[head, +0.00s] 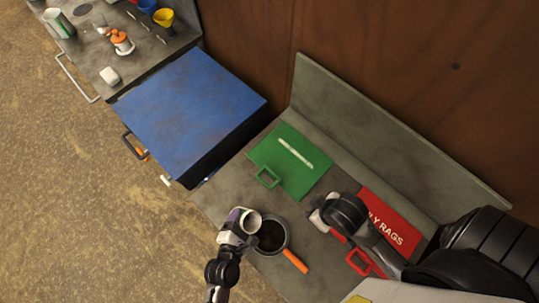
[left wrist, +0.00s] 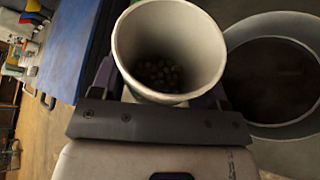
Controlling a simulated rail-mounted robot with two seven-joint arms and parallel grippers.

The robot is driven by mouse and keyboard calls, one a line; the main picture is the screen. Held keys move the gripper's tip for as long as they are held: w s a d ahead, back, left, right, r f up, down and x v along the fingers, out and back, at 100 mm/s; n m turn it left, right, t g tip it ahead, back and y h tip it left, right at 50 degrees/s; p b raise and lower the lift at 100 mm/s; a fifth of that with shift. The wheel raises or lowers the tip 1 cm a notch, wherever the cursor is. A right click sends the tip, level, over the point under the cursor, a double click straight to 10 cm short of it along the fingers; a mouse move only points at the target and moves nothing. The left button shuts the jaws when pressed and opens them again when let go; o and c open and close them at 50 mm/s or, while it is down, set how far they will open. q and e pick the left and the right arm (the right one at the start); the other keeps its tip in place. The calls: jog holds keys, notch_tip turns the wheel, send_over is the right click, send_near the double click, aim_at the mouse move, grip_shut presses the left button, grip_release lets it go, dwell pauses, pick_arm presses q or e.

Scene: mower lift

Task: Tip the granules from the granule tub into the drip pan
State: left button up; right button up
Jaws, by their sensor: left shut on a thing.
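The granule tub (head: 251,222) is a small pale cup in my left gripper (head: 240,226). My left gripper is shut on it. The left wrist view shows the tub (left wrist: 127,40) from above its mouth, with dark granules (left wrist: 157,75) low inside. The drip pan (head: 288,243) is round and grey with a dark inside. It is just right of the tub in the head view and also at the right of the left wrist view (left wrist: 290,129). My right gripper (head: 318,218) is over the bench right of the pan; whether its fingers are apart is unclear.
An orange handle (head: 295,261) sticks out beside the pan. A green lid with a handle (head: 285,165) lies behind, and a red oily-rags lid (head: 395,222) lies right, partly behind my right arm. A blue box (head: 190,105) stands left. The bench's raised back edge (head: 390,125) runs behind.

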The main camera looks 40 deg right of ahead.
aim_at(251, 227)
pick_arm(q)
jog(key=shift+s+m+t, duration=0.15)
jog(key=shift+m+t, duration=0.15)
jog(key=shift+f+m+t+b, duration=0.3)
jog(key=shift+f+m+b, duration=0.15)
jog(key=shift+b, duration=0.65)
jog(key=m+b, duration=0.1)
jog(key=b, duration=0.1)
jog(key=shift+d+f+m+t+b, duration=0.1)
jog(key=shift+f+m+t+b, duration=0.2)
jog(key=shift+f+t, duration=0.1)
jog(key=shift+r, duration=0.35)
jog(key=shift+s+r+m+t+b, duration=0.15)
jog(key=shift+m+t+b, duration=0.3)
jog(key=shift+m, duration=0.1)
jog(key=shift+s+d+r+m+t+b, duration=0.15)
jog(key=shift+s+d+r+m+b, duration=0.15)
jog(key=shift+s+b, duration=0.2)
jog(key=shift+s+d+r+m+t+b, duration=0.1)
jog(key=shift+s+d+m+b, duration=0.05)
jog(key=shift+s+m+b, duration=0.3)
jog(key=shift+r+m+t+p, duration=0.25)
jog(key=shift+r+t+p, duration=0.1)
jog(key=shift+r, duration=0.1)
jog(key=shift+w, duration=0.1)
jog(key=shift+s+m, duration=0.25)
jog(key=shift+m, duration=0.05)
jog(key=shift+w, duration=0.1)
jog(key=shift+w+r, duration=0.1)
